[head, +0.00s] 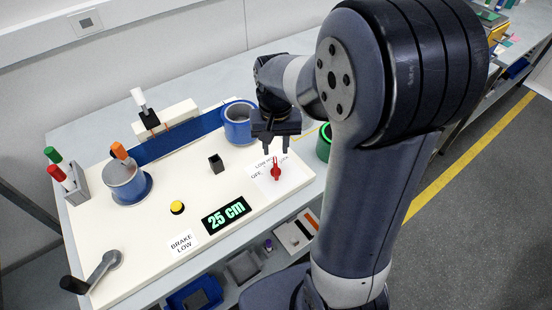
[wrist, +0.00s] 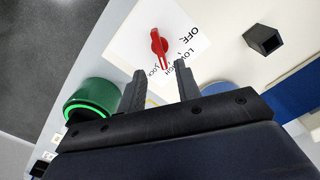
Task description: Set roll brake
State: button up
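The red brake knob (head: 276,170) stands on a white label plate (head: 265,183) at the right end of the cream panel. It also shows in the wrist view (wrist: 158,42), with OFF and LOW printed beside it and other lettering partly hidden by a finger. I cannot tell for sure which mark it points at. A sign (head: 182,243) reads "BRAKE LOW". My gripper (head: 275,151) is above and just behind the knob, fingers apart, with nothing between them. In the wrist view the fingertips (wrist: 161,71) are apart from the knob.
A blue web (head: 180,135) runs between a left roll (head: 128,181) and a right roll (head: 239,122). A display (head: 227,215) reads "25 cm".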

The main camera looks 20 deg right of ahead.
aim_at(276, 165)
notch_tip(276, 165, down, 8)
jog(key=shift+r, duration=0.1)
dwell(0.4)
grip_shut()
